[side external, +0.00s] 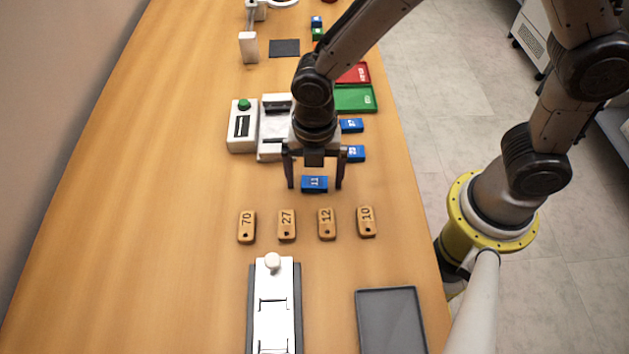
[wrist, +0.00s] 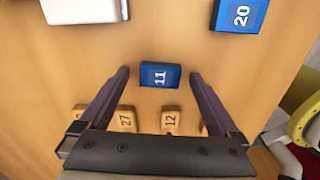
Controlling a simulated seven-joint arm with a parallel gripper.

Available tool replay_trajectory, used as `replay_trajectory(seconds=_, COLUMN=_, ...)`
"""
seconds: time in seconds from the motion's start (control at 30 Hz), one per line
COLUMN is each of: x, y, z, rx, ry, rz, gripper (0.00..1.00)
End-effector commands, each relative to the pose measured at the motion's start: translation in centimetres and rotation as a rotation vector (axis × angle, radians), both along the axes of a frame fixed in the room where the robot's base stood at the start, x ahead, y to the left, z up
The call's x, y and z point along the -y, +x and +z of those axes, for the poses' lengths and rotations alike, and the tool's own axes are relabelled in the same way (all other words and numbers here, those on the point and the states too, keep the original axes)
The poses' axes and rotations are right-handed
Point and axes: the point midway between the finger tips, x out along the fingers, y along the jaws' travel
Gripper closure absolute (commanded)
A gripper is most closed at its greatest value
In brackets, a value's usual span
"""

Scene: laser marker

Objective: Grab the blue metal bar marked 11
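The blue metal bar marked 11 (side external: 314,184) lies on the wooden table, and it also shows in the wrist view (wrist: 160,75). My gripper (side external: 315,186) points down over it with its fingers spread wide. In the wrist view, my gripper's fingertips (wrist: 159,72) appear one on each side of the bar, with a visible gap on both sides. Nothing is held. How far the fingertips are above the table is hard to tell.
Wooden tags marked 70 (side external: 246,226), 27 (side external: 287,225), 12 (side external: 326,224) and 10 (side external: 366,222) lie in front. Another blue bar (side external: 356,153) is behind to the right, marked 20 in the wrist view (wrist: 239,14). A white device (side external: 242,128) stands behind left.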

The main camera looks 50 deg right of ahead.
Motion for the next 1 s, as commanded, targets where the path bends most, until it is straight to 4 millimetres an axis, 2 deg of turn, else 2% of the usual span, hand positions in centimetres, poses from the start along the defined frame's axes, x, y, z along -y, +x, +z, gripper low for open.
replay_trajectory(seconds=0.03, x=0.0, y=0.0, z=0.0, rx=0.0, ry=0.0, rz=0.0, gripper=0.11)
replay_trajectory(seconds=0.07, x=0.0, y=0.0, z=0.0, rx=0.0, ry=0.0, rz=0.0, gripper=0.17)
replay_trajectory(seconds=0.5, x=0.0, y=0.0, z=0.1, rx=0.001, ry=0.001, rz=0.0, gripper=0.94)
replay_trajectory(seconds=0.77, x=0.0, y=0.0, z=0.2, rx=0.001, ry=0.001, rz=0.0, gripper=0.94)
replay_trajectory(seconds=1.0, x=-0.1, y=0.1, z=2.0, rx=0.002, ry=0.002, rz=0.0, gripper=0.94)
